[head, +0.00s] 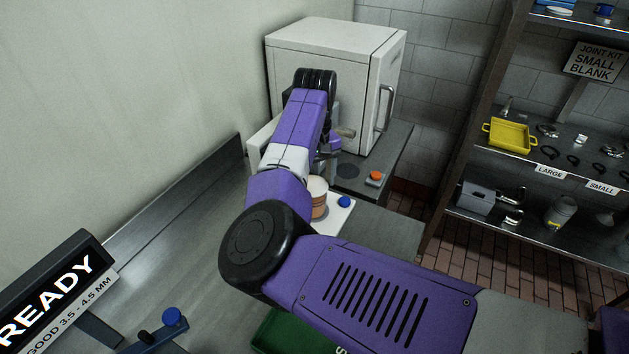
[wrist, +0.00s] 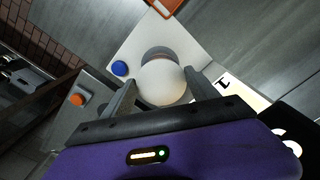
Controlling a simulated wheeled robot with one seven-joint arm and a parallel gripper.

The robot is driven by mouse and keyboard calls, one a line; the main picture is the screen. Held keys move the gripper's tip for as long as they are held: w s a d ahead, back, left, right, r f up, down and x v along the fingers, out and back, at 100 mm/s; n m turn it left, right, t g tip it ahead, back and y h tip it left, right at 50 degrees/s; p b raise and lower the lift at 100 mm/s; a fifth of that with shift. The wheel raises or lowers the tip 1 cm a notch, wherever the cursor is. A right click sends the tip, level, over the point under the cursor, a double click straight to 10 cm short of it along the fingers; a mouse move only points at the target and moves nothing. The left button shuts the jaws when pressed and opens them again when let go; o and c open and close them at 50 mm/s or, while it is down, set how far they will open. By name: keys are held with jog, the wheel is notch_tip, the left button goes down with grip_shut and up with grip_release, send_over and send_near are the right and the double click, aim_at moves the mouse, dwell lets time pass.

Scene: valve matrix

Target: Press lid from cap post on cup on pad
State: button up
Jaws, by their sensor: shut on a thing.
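My gripper (wrist: 162,86) is shut on a round white lid (wrist: 163,80) in the wrist view, one finger on each side. The white pad (wrist: 192,50) with a blue button (wrist: 120,68) lies below. The lid hides most of what is directly under it; a grey round edge shows behind it. In the head view the cup (head: 318,204), brownish with a pale top, stands upright on the pad (head: 340,216), partly behind my forearm. My fingers are hidden there, so I cannot tell whether the lid touches the cup. I cannot make out the cap post.
A white cabinet (head: 318,50) stands behind my arm. An orange button (head: 375,175) sits on the dark counter beside the pad's counter. A READY sign (head: 55,295) stands at the lower left. A shelf rack with a yellow tray (head: 510,136) is at the right.

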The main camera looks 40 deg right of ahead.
jog(key=shift+f, duration=0.3)
dwell(0.5)
jog(key=o, duration=1.4)
jog(key=shift+r, duration=0.1)
notch_tip(320, 180, up, 8)
jog(key=shift+f+b, duration=0.2)
jog(key=shift+b, duration=0.65)
